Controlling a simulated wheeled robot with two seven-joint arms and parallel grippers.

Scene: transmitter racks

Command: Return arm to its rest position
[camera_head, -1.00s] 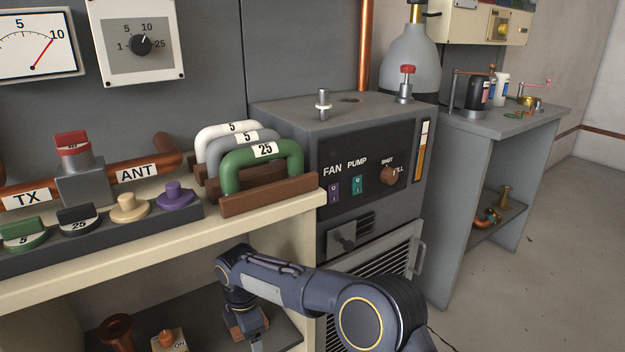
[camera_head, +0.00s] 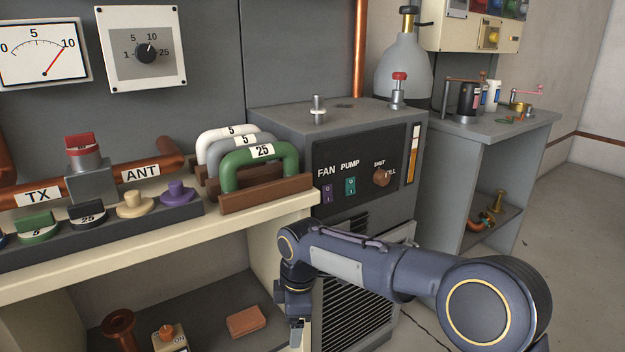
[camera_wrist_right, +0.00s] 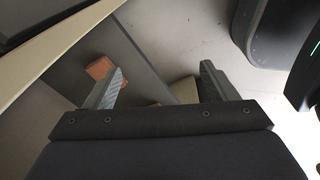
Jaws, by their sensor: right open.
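My right arm (camera_head: 350,265) comes in from the right in the head view, bent in front of the bench end and the grey cabinet. Its gripper (camera_head: 296,335) hangs down near the right end of the lower shelf. In the right wrist view the gripper (camera_wrist_right: 160,82) is open, its two fingers wide apart with nothing held between them. A reddish-brown block (camera_head: 246,321) lies on the lower shelf to the left of the gripper, apart from it. It also shows beyond the left finger in the wrist view (camera_wrist_right: 99,67). My left gripper is not in view.
The cream bench top (camera_head: 150,240) overhangs the lower shelf (camera_head: 205,315). A copper-coloured flanged piece (camera_head: 119,325) stands on that shelf. The grey cabinet (camera_head: 365,150) stands close behind the arm. A side table (camera_head: 500,125) stands farther right, with open floor (camera_head: 560,240) beside it.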

